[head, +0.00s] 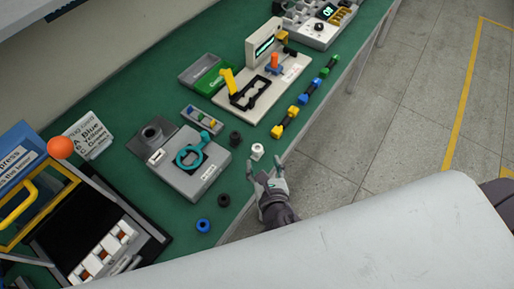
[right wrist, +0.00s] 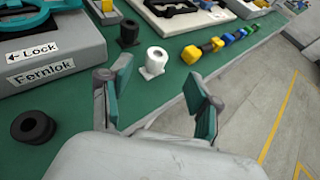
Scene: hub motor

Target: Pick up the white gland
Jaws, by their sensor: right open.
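The white gland (head: 257,151) is a small white ribbed piece with a flat base, upright on the green bench near its front edge. It also shows in the right wrist view (right wrist: 155,61), just beyond the fingers. My right gripper (head: 263,170) is open and empty, a little short of the gland and apart from it. In the right wrist view, the two teal-padded fingers of my right gripper (right wrist: 163,94) are spread, with the gland seen beyond the gap, nearer the left finger. My left gripper is not in view.
A dark gland (right wrist: 129,34) stands left of the white one. A black ring (right wrist: 33,127) and a blue ring (head: 203,225) lie on the green bench (head: 233,181). A grey Fernlok fixture (head: 190,184) stands left. Coloured connectors (right wrist: 235,36) line the front edge; open floor lies right.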

